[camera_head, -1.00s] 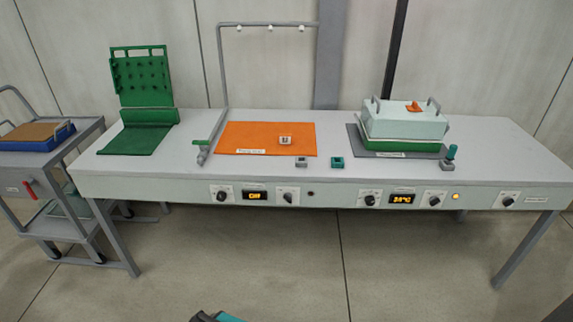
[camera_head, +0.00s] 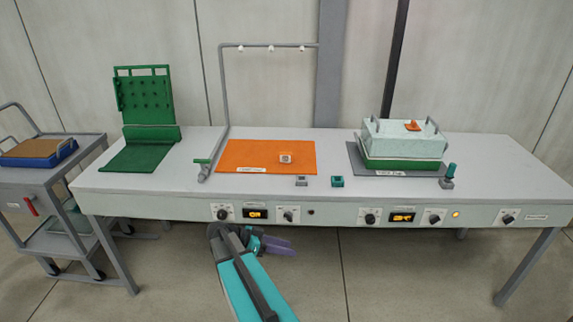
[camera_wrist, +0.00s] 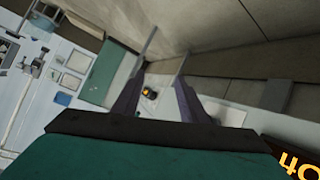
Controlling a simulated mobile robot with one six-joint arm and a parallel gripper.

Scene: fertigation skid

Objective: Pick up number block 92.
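A small pale block (camera_head: 285,159) with a dark mark on its face sits on the orange mat (camera_head: 240,155). Its number is too small to read, so I cannot tell whether it is block 92. My gripper (camera_head: 282,246), with purple fingers, is in front of the bench, below the front panel and apart from the block. In the wrist view, the two fingers of my gripper (camera_wrist: 160,85) stand apart with nothing between them. I cannot make out the pale block in the wrist view.
A grey piece (camera_head: 301,181) and a teal piece (camera_head: 337,181) lie at the bench's front edge. A pale lidded box (camera_head: 400,142) stands on the right, a green pegboard (camera_head: 145,95) on the left. A grey pipe frame (camera_head: 222,95) rises beside the mat.

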